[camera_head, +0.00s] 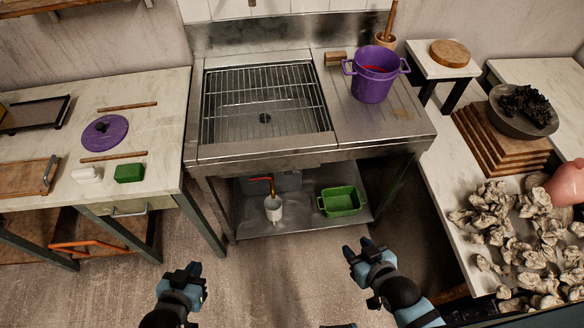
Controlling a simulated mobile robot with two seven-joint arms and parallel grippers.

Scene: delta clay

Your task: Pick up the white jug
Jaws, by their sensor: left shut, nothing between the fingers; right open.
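A small white vessel (273,208), which looks like the white jug, stands upright on the lower shelf (300,222) under the metal sink. An orange-red bar shows just above and behind it; I cannot tell whether they are joined. My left gripper (190,271) is shut and empty, in front of the sink unit and to the left of the white vessel. My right gripper (358,249) is open and empty, to the right of the vessel and nearer to me. Neither gripper touches it.
A green basin (341,201) sits on the shelf right of the vessel. The sink's front edge (270,159) and legs frame the shelf. A purple pot (373,74) stands on the drainboard. Tables flank both sides; the right one holds crumpled pale pieces (520,235). The floor ahead is clear.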

